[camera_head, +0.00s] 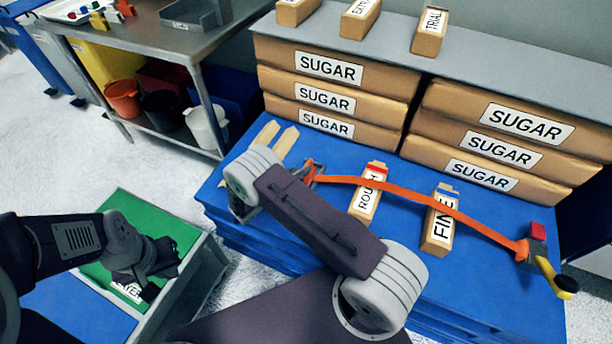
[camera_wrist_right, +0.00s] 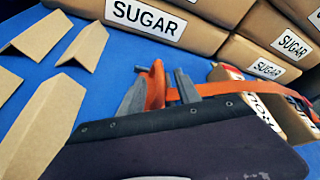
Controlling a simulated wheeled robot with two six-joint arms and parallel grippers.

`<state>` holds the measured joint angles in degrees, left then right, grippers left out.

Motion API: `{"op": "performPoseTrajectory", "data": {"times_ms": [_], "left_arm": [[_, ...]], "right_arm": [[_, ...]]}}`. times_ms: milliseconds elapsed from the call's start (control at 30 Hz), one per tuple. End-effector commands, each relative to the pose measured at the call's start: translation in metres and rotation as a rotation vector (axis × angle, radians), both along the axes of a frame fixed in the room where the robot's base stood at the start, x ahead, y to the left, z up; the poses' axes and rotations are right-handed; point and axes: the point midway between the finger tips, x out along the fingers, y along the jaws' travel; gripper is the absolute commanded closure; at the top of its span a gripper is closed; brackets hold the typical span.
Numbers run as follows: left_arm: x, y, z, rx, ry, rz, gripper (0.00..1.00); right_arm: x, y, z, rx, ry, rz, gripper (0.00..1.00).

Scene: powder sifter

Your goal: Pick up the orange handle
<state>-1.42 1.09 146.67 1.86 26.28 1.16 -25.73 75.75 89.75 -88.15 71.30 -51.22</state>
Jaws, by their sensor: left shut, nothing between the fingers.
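The orange handle (camera_head: 311,172) is at the left end of a long orange strap (camera_head: 400,190) on the blue surface. In the right wrist view the handle (camera_wrist_right: 155,84) stands upright between the two grey fingers of my right gripper (camera_wrist_right: 160,90). The fingers are apart, with a gap between the handle and the right-hand finger. In the head view my right arm hides most of this gripper. My left gripper (camera_head: 148,284) is shut and empty over the green and blue bin at lower left.
Boxes marked ROUGH (camera_head: 368,192) and FINE (camera_head: 439,222) lie under the strap. Its right end has a red and grey piece with a yellow grip (camera_head: 553,277). Stacked SUGAR boxes (camera_head: 335,98) stand behind. Cardboard pieces (camera_wrist_right: 85,42) lie left of the handle.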

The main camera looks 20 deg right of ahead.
Motion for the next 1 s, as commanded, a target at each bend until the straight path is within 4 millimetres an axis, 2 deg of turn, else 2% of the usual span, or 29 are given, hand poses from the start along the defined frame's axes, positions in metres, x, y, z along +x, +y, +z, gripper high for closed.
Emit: {"op": "performPoseTrajectory", "data": {"times_ms": [33, 200, 433, 467, 600, 1000], "left_arm": [[0.000, 0.000, -0.011, 0.000, 0.000, 0.000, 1.00], [0.000, 0.000, -0.017, 0.000, 0.000, 0.000, 1.00], [0.000, 0.000, -0.016, 0.000, 0.000, 0.000, 1.00], [0.000, 0.000, -0.016, 0.000, 0.000, 0.000, 1.00], [0.000, 0.000, -0.016, 0.000, 0.000, 0.000, 1.00], [0.000, 0.000, -0.013, 0.000, 0.000, 0.000, 1.00]], "right_arm": [[0.002, -0.010, -0.011, -0.001, 0.001, -0.006, 0.60], [0.013, -0.030, -0.016, 0.001, -0.001, -0.003, 0.60], [0.015, -0.031, -0.015, 0.000, -0.001, 0.000, 0.60], [0.015, -0.031, -0.015, 0.000, -0.001, 0.000, 0.63], [0.015, -0.031, -0.014, 0.000, -0.001, 0.000, 1.00], [0.015, -0.031, -0.009, 0.000, -0.001, 0.000, 1.00]]}}
